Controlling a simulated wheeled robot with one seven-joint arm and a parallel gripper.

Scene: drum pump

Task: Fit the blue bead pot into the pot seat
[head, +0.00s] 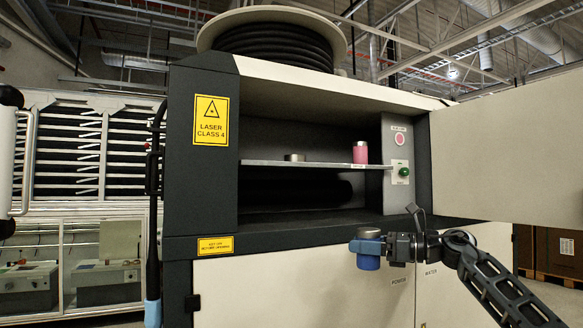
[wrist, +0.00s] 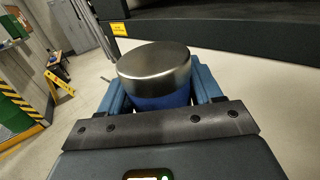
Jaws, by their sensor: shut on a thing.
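The blue bead pot (head: 368,263) has a blue body and a brushed metal lid. It is upright in my gripper (head: 368,247), in front of the cabinet and below its shelf level. In the wrist view the pot (wrist: 155,75) sits between the two blue fingers of my gripper (wrist: 158,92), which are shut on its sides. A short round metal piece (head: 294,157) stands on the shelf inside the cabinet, left of centre. It may be the pot seat, but I cannot tell for certain. The pot is apart from it.
A pink pot with a metal lid (head: 360,153) stands on the right of the thin shelf (head: 270,163). A panel with a green knob (head: 400,167) is right of it. The cabinet door (head: 510,150) is open to the right. The front shelf space is free.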

